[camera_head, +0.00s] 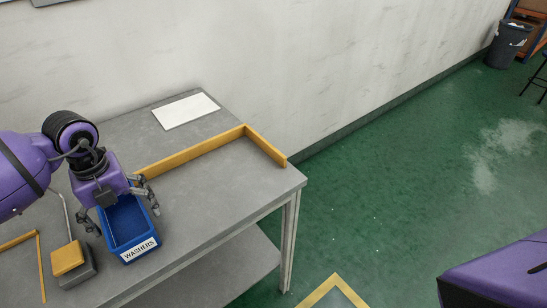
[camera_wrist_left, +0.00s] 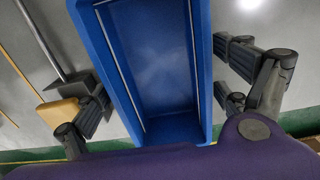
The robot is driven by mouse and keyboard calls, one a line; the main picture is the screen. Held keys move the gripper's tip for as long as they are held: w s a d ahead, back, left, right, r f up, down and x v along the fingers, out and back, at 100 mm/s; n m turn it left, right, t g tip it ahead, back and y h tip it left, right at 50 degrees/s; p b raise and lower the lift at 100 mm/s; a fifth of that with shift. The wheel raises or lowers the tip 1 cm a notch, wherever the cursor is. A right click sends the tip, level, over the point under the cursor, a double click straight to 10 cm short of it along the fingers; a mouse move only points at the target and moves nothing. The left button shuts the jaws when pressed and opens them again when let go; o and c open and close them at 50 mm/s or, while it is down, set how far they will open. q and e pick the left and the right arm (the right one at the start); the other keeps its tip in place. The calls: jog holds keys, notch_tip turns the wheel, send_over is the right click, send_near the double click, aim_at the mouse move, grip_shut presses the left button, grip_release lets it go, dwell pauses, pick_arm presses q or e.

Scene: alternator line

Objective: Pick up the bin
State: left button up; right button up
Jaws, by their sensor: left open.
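The bin (camera_head: 126,224) is a blue open-topped box with a white label reading "WASHERS" on its front. It stands on the grey table and looks empty. My left gripper (camera_head: 119,217) is over the bin, with its fingers apart, one on each side of it. In the left wrist view the bin (camera_wrist_left: 152,60) fills the middle, and the open fingers of my left gripper (camera_wrist_left: 160,98) show to its left and right. I cannot tell whether a finger touches the bin. My right gripper is not in view.
The grey table (camera_head: 220,185) has a yellow edge strip (camera_head: 195,153) and a white sheet (camera_head: 186,110). A yellow-topped block (camera_head: 68,258) with a thin rod stands just left of the bin. Green floor (camera_head: 390,190) is clear to the right. A dark waste can (camera_head: 507,45) stands far off.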

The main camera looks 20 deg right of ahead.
pick_arm(q)
jog(key=c, duration=1.4)
jog(key=shift+o, duration=0.2)
